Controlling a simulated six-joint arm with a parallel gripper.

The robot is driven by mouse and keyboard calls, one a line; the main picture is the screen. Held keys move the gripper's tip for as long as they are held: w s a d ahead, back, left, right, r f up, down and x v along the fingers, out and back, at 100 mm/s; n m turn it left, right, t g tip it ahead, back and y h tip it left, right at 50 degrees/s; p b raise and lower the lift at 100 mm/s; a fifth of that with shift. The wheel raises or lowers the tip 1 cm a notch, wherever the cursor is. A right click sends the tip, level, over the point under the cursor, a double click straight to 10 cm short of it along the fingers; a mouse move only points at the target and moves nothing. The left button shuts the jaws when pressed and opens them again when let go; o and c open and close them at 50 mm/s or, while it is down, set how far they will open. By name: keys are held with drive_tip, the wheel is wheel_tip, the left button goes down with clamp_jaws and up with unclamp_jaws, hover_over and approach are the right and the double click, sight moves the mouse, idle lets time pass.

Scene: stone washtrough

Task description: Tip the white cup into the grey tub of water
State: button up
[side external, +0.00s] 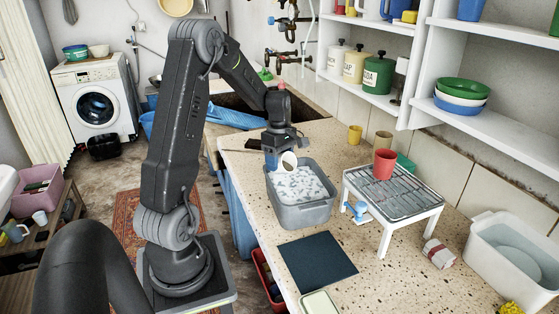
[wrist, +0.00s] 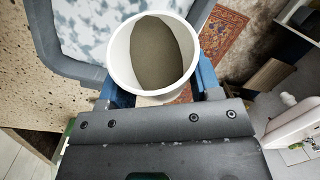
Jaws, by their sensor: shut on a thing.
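The white cup (side external: 289,161) is held at the back left of the grey tub (side external: 306,215), above its rim. It looks tilted, its mouth turned towards the right in the side view. My gripper (side external: 277,156) is shut on it. In the wrist view the cup (wrist: 116,60) sits between the blue fingers of my gripper (wrist: 155,88). A grey-brown oval shows inside it; I cannot tell whether this is liquid or the cup's bottom. The tub holds water with white foam patches, and its rim (wrist: 82,70) passes behind the cup in the wrist view.
A white-legged rack (side external: 395,190) with a red cup (side external: 385,163) stands right of the tub. A dark mat (side external: 316,262) lies in front. A white basin (side external: 515,262) and a small wrapped bundle (side external: 439,253) are at the right. Shelves (side external: 410,100) line the wall behind.

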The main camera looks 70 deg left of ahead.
drive_tip(key=shift+w+d+f+g+y, duration=0.15)
drive_tip(key=shift+g+y, duration=0.35)
drive_tip(key=shift+y, duration=0.4)
idle(0.8)
drive_tip(key=h, duration=0.1)
drive_tip(key=t+h, duration=0.2)
drive_tip(key=shift+s+a+r+h, duration=0.2)
drive_tip(key=shift+s+a+h, duration=0.1)
drive_tip(key=shift+a, duration=0.1)
drive_tip(key=h, duration=0.1)
drive_tip(key=t+h, duration=0.1)
drive_tip(key=shift+s+a+h, duration=0.2)
drive_tip(key=shift+a+h, duration=0.2)
drive_tip(key=t+h, duration=0.1)
drive_tip(key=h, duration=0.2)
drive_tip(key=shift+s+a+f+t, duration=0.1)
drive_tip(key=shift+a+f+t, duration=0.15)
drive_tip(key=shift+t, duration=0.15)
drive_tip(key=shift+f+m+t+h, duration=0.2)
drive_tip(key=shift+t+h, duration=0.2)
drive_tip(key=shift+h, duration=0.5)
drive_tip(key=shift+f+m+t+h, duration=0.15)
drive_tip(key=shift+t+h, duration=0.25)
drive_tip(key=shift+h, duration=0.5)
drive_tip(key=shift+d, duration=0.1)
